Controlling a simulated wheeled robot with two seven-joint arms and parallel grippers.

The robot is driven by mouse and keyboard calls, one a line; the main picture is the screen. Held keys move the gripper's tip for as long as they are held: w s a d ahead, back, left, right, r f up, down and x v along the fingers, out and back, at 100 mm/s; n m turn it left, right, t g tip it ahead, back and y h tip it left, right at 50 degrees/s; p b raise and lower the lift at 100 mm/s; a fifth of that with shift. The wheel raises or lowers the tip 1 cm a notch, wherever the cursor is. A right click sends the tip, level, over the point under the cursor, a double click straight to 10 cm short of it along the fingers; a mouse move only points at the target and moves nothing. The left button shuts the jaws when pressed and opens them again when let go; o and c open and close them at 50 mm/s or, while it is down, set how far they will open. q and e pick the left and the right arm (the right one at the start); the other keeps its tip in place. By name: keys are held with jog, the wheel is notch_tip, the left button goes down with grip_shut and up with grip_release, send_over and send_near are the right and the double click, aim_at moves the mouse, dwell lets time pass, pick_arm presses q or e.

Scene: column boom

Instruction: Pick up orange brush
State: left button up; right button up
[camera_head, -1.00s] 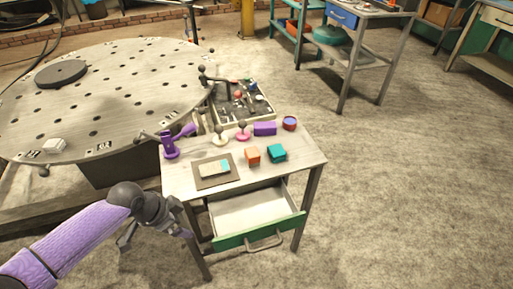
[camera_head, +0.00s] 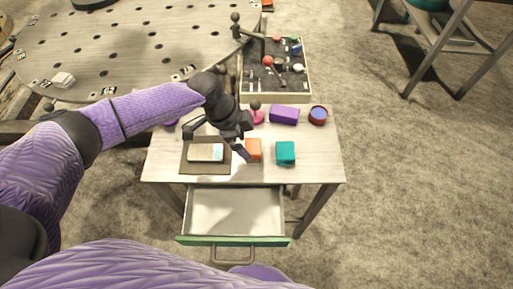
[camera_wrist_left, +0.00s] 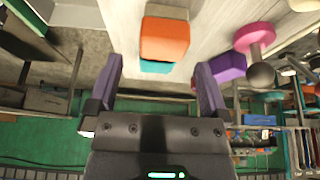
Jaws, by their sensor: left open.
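The orange brush (camera_head: 254,149) is a small orange block lying on the small table (camera_head: 318,166). In the left wrist view the brush (camera_wrist_left: 165,38) shows a pale tan part at its far side, with a teal thing partly hidden behind it. My left gripper (camera_head: 215,146) is above the table, just left of the brush in the head view, open and empty. In the left wrist view the brush is beyond the fingertips (camera_wrist_left: 159,66), roughly centred between them and apart from them. My right gripper is out of view.
A teal block (camera_head: 285,153) sits right of the brush. A dark mat with a pale block (camera_head: 206,152) lies left. A purple block (camera_head: 285,114), pink object (camera_head: 259,117) and round container (camera_head: 318,115) stand behind. The empty drawer (camera_head: 235,212) below is open.

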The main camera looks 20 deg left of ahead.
aim_at(253, 145)
pick_arm(q)
jog(key=b+x, duration=0.1)
jog(key=x, duration=0.3)
jog(key=shift+w+f, duration=0.15)
jog(key=shift+w, duration=0.05)
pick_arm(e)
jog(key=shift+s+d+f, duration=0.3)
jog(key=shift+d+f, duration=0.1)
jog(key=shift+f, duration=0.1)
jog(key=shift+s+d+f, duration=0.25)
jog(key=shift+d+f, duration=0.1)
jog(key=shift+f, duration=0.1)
pick_arm(q)
jog(key=shift+c, duration=0.9)
jog(key=c, duration=1)
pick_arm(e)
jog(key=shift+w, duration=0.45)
pick_arm(q)
notch_tip(253, 145, up, 10)
jog(key=p, duration=0.4)
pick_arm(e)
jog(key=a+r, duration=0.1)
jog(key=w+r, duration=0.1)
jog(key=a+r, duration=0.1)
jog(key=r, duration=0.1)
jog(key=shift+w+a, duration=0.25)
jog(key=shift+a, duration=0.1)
